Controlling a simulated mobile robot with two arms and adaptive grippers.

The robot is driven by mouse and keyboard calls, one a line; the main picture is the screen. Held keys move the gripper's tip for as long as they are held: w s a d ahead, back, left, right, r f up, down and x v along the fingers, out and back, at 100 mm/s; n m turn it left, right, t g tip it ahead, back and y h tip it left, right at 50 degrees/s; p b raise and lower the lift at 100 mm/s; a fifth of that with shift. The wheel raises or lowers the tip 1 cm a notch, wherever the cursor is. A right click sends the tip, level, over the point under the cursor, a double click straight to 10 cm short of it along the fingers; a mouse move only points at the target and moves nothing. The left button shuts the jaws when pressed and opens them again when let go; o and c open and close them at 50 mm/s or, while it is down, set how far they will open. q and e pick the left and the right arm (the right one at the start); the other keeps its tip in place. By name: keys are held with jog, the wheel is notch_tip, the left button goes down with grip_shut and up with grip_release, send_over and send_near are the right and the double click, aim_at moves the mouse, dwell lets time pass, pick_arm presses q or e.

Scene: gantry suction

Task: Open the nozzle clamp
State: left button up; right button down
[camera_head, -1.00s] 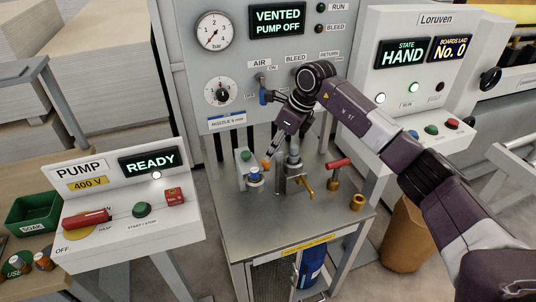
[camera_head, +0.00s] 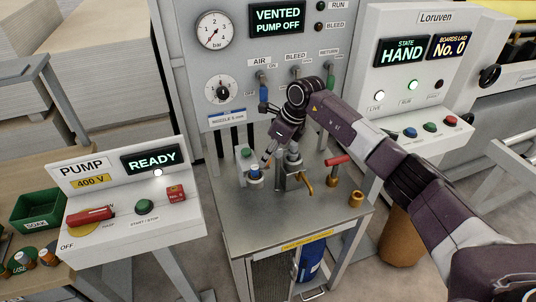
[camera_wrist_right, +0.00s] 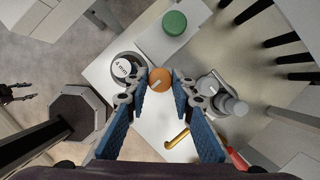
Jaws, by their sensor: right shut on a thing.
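My right gripper (camera_head: 267,159) reaches down over the steel worktop from the right arm. In the right wrist view, its blue-padded fingers are closed on a small orange ball knob (camera_wrist_right: 160,78). The knob sits beside a round nozzle fitting marked 4 mm (camera_wrist_right: 122,68), which in the head view is a white and blue piece (camera_head: 255,175) on the worktop. I cannot tell which part is the clamp itself; the orange knob appears to be its handle. In the head view the gripper mostly hides the knob.
A red-handled valve (camera_head: 338,161) and a brass fitting (camera_head: 356,198) are farther right. A green button (camera_head: 246,153) is behind the nozzle. The worktop's front (camera_head: 255,220) is clear.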

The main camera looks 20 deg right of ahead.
jog(key=m+t+h+b, duration=0.1)
jog(key=m, duration=0.2)
jog(key=shift+b, duration=0.4)
jog(key=m+b, duration=0.1)
jog(key=m+h+b, duration=0.1)
jog(key=m, duration=0.1)
jog(key=shift+a+f+m+b, duration=0.1)
jog(key=shift+a+m+b, duration=0.1)
jog(key=shift+m+b, duration=0.15)
jog(key=m+h+b, duration=0.2)
jog(key=m+b, duration=0.3)
jog(key=shift+a, duration=0.15)
jog(key=shift+r+m+h+b, duration=0.2)
jog(key=shift+m+h+b, duration=0.6)
jog(key=shift+m+b, duration=0.9)
jog(key=shift+m+p, duration=0.3)
jog(key=shift+m, duration=0.15)
jog(key=c, duration=1.9)
grip_release()
jog(key=shift+c, duration=0.2)
